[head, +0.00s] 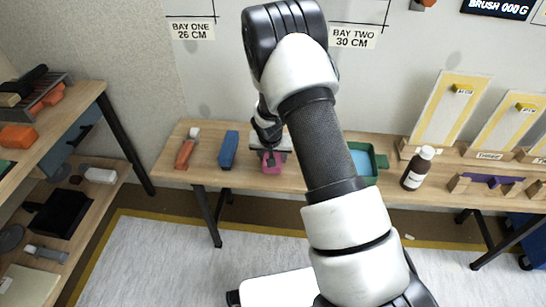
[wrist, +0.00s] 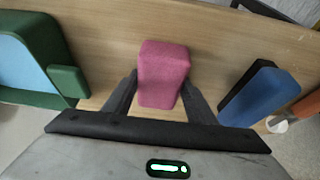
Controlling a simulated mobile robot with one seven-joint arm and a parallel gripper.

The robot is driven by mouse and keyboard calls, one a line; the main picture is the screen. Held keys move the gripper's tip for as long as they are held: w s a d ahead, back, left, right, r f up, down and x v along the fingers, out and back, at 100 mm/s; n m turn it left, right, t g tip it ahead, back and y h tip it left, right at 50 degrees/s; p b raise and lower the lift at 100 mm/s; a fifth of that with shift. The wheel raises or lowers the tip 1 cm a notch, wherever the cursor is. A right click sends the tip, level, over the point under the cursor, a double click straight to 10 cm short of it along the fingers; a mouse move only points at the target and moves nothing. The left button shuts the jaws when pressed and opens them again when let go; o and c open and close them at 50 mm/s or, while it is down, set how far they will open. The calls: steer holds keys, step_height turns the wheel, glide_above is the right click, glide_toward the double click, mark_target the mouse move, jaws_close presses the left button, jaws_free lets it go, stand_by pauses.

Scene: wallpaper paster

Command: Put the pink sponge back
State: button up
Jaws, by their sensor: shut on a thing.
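The pink sponge (wrist: 162,75) is a small pink block. In the wrist view it sits between the two fingers of my gripper (wrist: 158,95), which is shut on it. In the head view the pink sponge (head: 271,164) shows at the wooden bench, below my wrist and partly hidden by the gripper (head: 270,155). I cannot tell whether it touches the bench top. A blue block (head: 228,150) lies to its left in the head view and on the right in the wrist view (wrist: 258,95).
The long bench (head: 207,177) also bears an orange-red tube (head: 187,148), a green tray (head: 380,161) with a light blue inside, and a brown bottle (head: 417,168). Sample boards (head: 447,105) stand farther right. A shelf unit (head: 90,100) stands at the left. Bare bench shows around the sponge.

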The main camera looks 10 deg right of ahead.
steer(key=shift+f+b, duration=0.3)
steer(key=o, duration=1.1)
steer(key=shift+r, duration=0.15)
